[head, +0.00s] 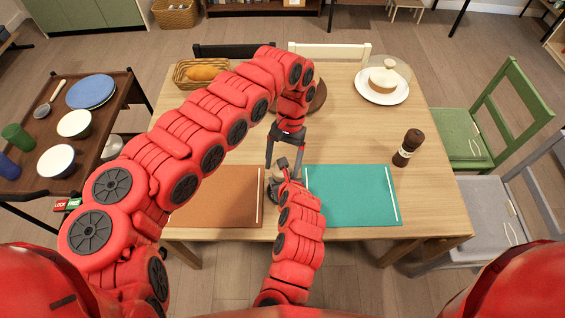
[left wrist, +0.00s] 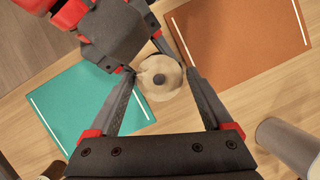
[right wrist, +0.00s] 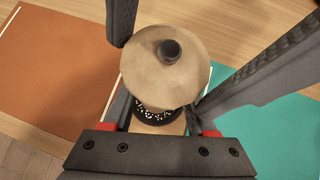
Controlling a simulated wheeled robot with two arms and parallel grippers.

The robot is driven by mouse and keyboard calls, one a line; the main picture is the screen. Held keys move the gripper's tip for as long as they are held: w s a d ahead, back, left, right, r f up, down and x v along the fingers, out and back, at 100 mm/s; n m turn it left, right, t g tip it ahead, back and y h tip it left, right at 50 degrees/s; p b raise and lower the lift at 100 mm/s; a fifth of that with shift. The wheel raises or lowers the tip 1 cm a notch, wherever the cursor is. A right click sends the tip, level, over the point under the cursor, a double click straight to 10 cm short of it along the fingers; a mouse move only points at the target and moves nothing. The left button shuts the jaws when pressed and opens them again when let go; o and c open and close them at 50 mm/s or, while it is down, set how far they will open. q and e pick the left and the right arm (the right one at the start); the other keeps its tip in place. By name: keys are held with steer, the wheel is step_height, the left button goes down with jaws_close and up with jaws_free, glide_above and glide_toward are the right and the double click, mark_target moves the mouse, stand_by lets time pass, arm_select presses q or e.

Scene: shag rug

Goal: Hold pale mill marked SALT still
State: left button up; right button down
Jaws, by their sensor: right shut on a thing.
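The pale mill (head: 277,173) stands near the table's front edge between two placemats, mostly hidden by my grippers in the head view. My right gripper (head: 283,182) is shut on the mill's body, below the top, in the right wrist view (right wrist: 157,112). My left gripper (head: 283,168) points down from above, open, with its fingers on either side of the mill's top (left wrist: 161,72); I cannot tell if they touch it.
A brown placemat (head: 215,211) lies left and a teal placemat (head: 352,195) right. A dark mill (head: 408,147) stands beyond the teal mat. A bread basket (head: 187,75) and a plate with a cake (head: 381,97) are at the back. Chairs flank the table's right side.

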arm_select(q)
steer(key=shift+o, duration=0.8)
